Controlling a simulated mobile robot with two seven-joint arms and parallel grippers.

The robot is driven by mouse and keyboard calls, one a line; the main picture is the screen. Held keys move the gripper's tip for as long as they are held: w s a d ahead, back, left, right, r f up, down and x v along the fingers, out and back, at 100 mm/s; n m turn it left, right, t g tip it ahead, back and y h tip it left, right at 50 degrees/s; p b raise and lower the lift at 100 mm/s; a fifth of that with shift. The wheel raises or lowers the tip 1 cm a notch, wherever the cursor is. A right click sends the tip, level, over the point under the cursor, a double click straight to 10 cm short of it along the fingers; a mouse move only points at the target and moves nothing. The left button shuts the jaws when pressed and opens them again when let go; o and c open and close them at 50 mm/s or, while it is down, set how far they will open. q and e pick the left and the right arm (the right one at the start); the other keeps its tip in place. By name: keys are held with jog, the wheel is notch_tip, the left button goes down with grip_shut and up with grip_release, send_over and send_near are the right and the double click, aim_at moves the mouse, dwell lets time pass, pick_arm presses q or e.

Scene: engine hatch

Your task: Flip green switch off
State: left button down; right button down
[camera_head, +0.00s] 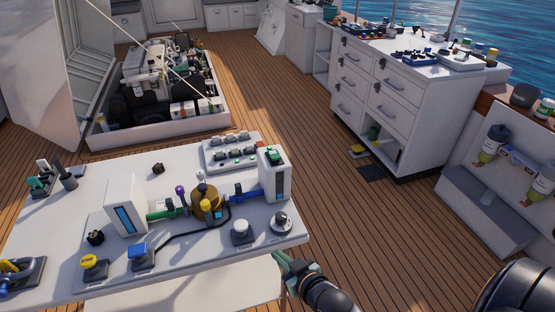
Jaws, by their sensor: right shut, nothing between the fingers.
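A green switch (274,156) sits on top of the white box at the right end of the white table (60,225). Its exact lever position is too small to tell. Another green-based part with a lever (41,183) stands at the table's far left. My right gripper (284,262) is shut and empty, just off the table's front right corner. It is below and clearly apart from the green switch. My left gripper is not in view.
Between two white boxes (127,206) run green and blue valves with a brass part (206,202). A grey knob (280,222), white button (241,232), blue switch (138,252) and yellow button (94,263) line the front. A drawer cabinet (400,100) stands beyond open deck.

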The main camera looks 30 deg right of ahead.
jog(key=w+d+r+m+t+h+b, duration=0.1)
jog(key=w+d+r+t+h, duration=0.1)
jog(key=w+d+r, duration=0.3)
jog(key=w+d+r+m+t+h, duration=0.2)
jog(key=w+d+r, duration=0.3)
jog(key=w+r, duration=0.4)
jog(key=shift+d+r+t+b, duration=0.4)
jog(key=shift+r, duration=0.35)
